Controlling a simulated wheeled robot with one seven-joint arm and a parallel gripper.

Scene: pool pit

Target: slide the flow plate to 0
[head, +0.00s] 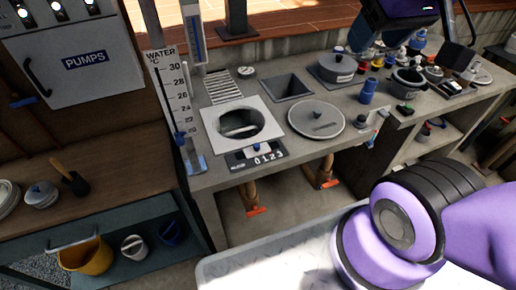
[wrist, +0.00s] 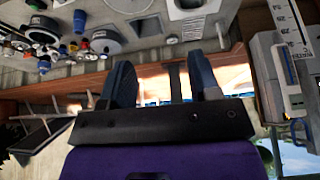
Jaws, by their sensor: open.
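A small dark plate marked 0 1 2 3 (head: 258,155) sits at the front edge of the grey counter, with a small blue piece on it. I take it as the flow plate's scale; the exact slider position is too small to read. Behind it a pale square plate with a round opening (head: 238,123) lies on the counter. My gripper (head: 358,36) is at the top right of the head view, above the back of the counter and well away from the scale. In the wrist view my gripper (wrist: 162,78) has its two dark blue fingers apart, with nothing between them.
A water thermometer board (head: 172,95) stands left of the scale. A round lid (head: 316,118), a square pit (head: 286,86), a lidded pot (head: 338,66) and a blue bottle (head: 368,91) stand to the right. A white PUMPS box (head: 75,62) is at left.

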